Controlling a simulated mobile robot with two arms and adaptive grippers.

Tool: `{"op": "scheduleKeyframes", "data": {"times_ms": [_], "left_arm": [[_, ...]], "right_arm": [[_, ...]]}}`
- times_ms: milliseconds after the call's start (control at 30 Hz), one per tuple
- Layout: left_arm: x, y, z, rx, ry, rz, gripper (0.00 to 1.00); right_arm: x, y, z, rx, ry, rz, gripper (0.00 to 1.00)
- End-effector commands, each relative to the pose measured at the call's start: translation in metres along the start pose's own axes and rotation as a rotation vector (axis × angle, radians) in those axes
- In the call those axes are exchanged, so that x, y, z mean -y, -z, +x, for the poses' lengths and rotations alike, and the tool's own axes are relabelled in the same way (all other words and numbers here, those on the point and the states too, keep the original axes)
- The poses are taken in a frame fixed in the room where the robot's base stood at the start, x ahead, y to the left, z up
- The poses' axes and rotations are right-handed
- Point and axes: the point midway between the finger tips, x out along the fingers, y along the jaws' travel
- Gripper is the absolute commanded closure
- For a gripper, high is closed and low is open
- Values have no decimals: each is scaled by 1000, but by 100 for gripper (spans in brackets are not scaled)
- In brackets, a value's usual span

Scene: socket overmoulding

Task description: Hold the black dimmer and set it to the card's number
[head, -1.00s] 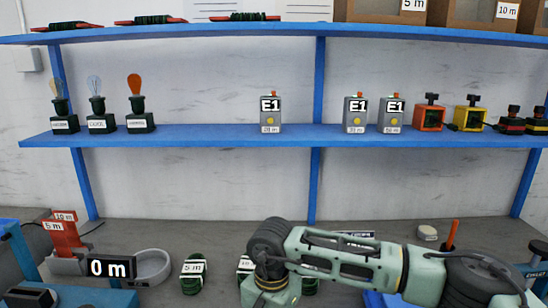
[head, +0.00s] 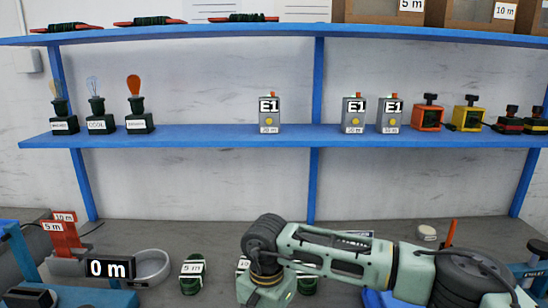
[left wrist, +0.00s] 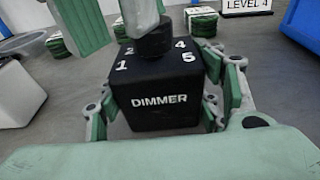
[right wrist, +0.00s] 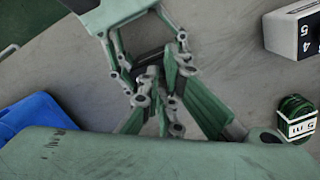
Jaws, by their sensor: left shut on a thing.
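The black dimmer (left wrist: 158,98) is a cube with white numbers on top, seen close in the left wrist view. My left gripper (left wrist: 158,85) is shut on it, one finger on each side. A dark knob (left wrist: 155,40) stands on its top face; where it points cannot be told. A green-padded finger and a pale part come down near the knob. The card (left wrist: 247,6) reads LEVEL 4. My right gripper (right wrist: 180,98) is over the dimmer; its fingers look close together, but its hold on the knob is unclear. The head view hides the dimmer behind my right arm.
Green cable coils (head: 191,274) lie on the bench by a grey round dish (head: 152,267) and a "0 m" sign (head: 109,268). A blue shelf (head: 200,134) with lamps and E1 boxes spans behind. A blue tray (right wrist: 35,115) is near my right gripper.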

Motion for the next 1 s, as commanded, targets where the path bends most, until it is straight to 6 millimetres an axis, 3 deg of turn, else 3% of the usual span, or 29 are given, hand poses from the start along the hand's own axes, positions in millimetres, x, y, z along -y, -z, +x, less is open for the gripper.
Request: {"op": "scheduleKeyframes", "data": {"times_ms": [33, 1000], "left_arm": [[4, -2, -2, 7, 8, -1, 64], [10, -5, -3, 12, 22, -5, 65]], "right_arm": [[2, 0, 8, 0, 1, 0, 100], [13, -4, 8, 4, 2, -9, 100]]}}
